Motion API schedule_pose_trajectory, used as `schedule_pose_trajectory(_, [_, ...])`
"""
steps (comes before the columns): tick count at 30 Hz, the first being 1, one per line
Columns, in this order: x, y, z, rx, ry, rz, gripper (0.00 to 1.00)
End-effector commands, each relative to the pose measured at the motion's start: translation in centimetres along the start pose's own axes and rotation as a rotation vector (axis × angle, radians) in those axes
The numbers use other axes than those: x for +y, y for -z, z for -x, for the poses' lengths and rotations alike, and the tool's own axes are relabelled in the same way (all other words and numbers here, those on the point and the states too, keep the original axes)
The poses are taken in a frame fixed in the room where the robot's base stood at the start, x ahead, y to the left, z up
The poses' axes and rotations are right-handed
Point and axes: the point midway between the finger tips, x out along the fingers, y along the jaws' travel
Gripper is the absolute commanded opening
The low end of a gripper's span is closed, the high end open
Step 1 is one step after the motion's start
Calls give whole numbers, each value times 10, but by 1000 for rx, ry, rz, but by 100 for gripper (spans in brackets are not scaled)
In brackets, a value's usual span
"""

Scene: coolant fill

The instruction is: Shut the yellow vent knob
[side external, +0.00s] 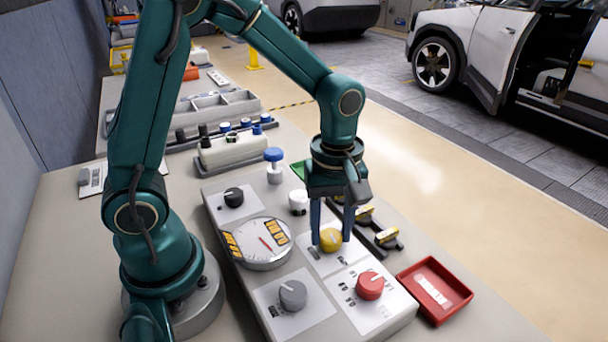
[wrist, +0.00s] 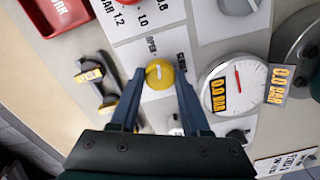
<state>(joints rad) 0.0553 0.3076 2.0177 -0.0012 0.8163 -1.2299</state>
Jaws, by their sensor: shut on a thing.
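The yellow vent knob (side external: 330,240) sits on a white label plate on the grey panel (side external: 213,207). My gripper (side external: 331,236) points down over it, one finger on each side, shut on the knob. In the wrist view the yellow knob (wrist: 159,74) shows between the two blue fingertips of my gripper (wrist: 159,78). A short pale mark on the knob's top points roughly toward the OPEN label (wrist: 151,44). A second label, partly hidden by a finger, lies to the right and appears to read CLOSE (wrist: 182,62).
A round gauge (side external: 263,243) beside the knob shows 0.0 BAR. A red knob (side external: 370,286), a grey knob (side external: 292,294) and a black knob (side external: 234,197) stand on the panel. A red tray (side external: 433,290) lies to the right, and a dark rack with yellow-topped parts (side external: 387,237) behind.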

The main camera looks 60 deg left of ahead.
Motion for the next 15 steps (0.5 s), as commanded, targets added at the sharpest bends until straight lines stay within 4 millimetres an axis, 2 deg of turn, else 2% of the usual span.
schedule_pose_trajectory(8, [0, 0, 0, 1, 0, -161, 0])
schedule_pose_trajectory(15, [0, 0, 0, 2, 0, -381, 0])
